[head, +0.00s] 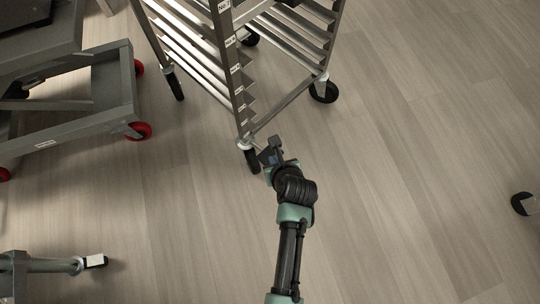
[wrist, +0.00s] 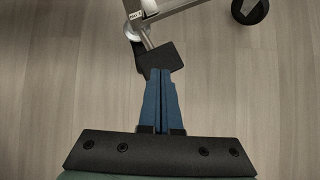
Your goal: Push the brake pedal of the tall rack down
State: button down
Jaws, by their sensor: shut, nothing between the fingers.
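The tall rack (head: 236,70) is a metal frame on casters with several slanted shelf rails. Its near corner caster (head: 252,161) stands on the floor beside my gripper (head: 270,152). In the wrist view, a dark flat plate, which looks like the brake pedal (wrist: 160,56), sits at the caster below the rack's corner (wrist: 150,8). My gripper (wrist: 160,74) has its blue fingers shut together and empty. Their tips line up with the plate's near edge; I cannot tell whether they touch it.
Another rack caster (head: 324,91) stands to the right. A grey wheeled frame with red casters (head: 138,131) is at the left. A metal leg with a pale-ended foot (head: 95,261) lies at lower left, and a black caster (head: 523,203) at far right.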

aim_at(270, 154)
jog(key=shift+b+x, duration=2.05)
jog(key=shift+b, duration=0.15)
jog(key=shift+f+b, duration=0.75)
jog(key=shift+f, duration=0.95)
jog(key=shift+s+r+p, duration=0.2)
jog(key=shift+r+p, duration=0.1)
jog(key=shift+p, duration=0.15)
jog(key=s+p, duration=0.1)
jog(key=p, duration=0.1)
jog(key=s+p, duration=0.1)
jog(key=shift+s+d+r, duration=0.3)
jog(key=shift+d, duration=0.1)
